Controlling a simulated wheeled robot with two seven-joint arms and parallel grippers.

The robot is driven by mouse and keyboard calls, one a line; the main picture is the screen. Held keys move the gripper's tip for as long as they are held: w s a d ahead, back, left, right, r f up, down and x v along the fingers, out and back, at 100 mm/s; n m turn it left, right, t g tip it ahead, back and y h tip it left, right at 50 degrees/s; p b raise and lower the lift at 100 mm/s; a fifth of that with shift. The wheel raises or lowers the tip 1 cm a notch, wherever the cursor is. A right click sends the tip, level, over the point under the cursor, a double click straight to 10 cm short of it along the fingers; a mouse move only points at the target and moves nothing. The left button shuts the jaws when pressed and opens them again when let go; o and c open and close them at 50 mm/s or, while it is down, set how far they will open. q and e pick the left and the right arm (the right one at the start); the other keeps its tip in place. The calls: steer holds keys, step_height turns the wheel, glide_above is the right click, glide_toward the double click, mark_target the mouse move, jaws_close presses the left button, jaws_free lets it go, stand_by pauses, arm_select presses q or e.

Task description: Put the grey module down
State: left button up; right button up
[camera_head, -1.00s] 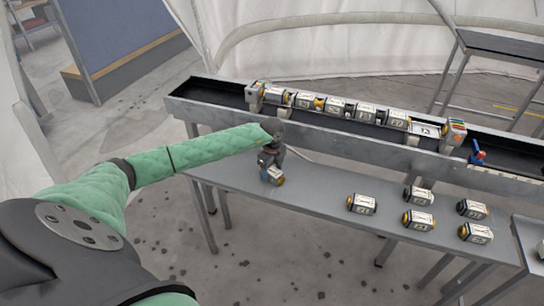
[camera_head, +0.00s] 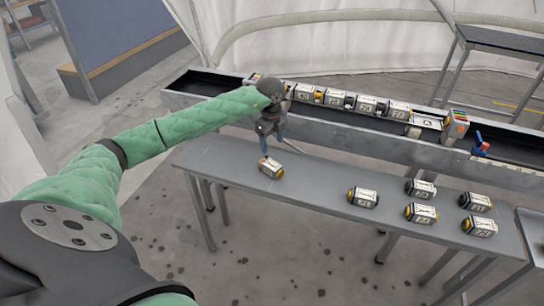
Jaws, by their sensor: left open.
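A grey module (camera_head: 271,168) with a pale labelled top and a yellow-orange end lies on the left part of the grey bench (camera_head: 310,192). My left gripper (camera_head: 271,143) is above it, pointing down, open and apart from the module. My left arm in its green sleeve reaches in from the left. Several similar modules lie on the bench to the right, one of them (camera_head: 362,197) nearest the middle. My right gripper is not in view.
A long trough (camera_head: 190,91) runs behind the bench and holds a row of modules (camera_head: 335,99) between coloured end blocks. A blue and red piece (camera_head: 481,145) stands at its right. The bench between the left module and the others is clear.

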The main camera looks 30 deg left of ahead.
arm_select(q)
steer(key=s+d+f+m+t+h, duration=0.15)
steer(key=d+h, duration=0.35)
steer(key=d, duration=0.7)
steer(key=s+d+f+m+h, duration=0.15)
steer(key=d+h, duration=0.25)
steer(key=d, duration=0.7)
steer(key=s+d+r+n+t+h, duration=0.3)
steer(key=d+r+n+t+h, duration=0.3)
steer(key=d+r+t, duration=0.45)
steer(key=s+a+f+n+y, duration=0.5)
steer(key=s+f+n+y, duration=0.1)
steer(key=f+n+y, duration=0.25)
steer(key=s+a+f+n+y, duration=0.4)
steer(key=s+f+n+y, duration=0.1)
steer(key=f+n+y, duration=0.35)
steer(key=s+d+f+g+h, duration=0.1)
steer(key=s+f+g, duration=0.2)
steer(key=s, duration=0.5)
steer(key=s+d+f+m+g+h, duration=0.1)
steer(key=s+f+g, duration=0.2)
steer(key=s, duration=0.5)
steer(key=s+d+f+m+g+h, duration=0.1)
steer(key=s+f+g, duration=0.3)
steer(key=s, duration=0.4)
steer(key=shift+s+d+g, duration=0.25)
steer(key=shift+d+g, duration=0.05)
steer(key=shift+d, duration=0.05)
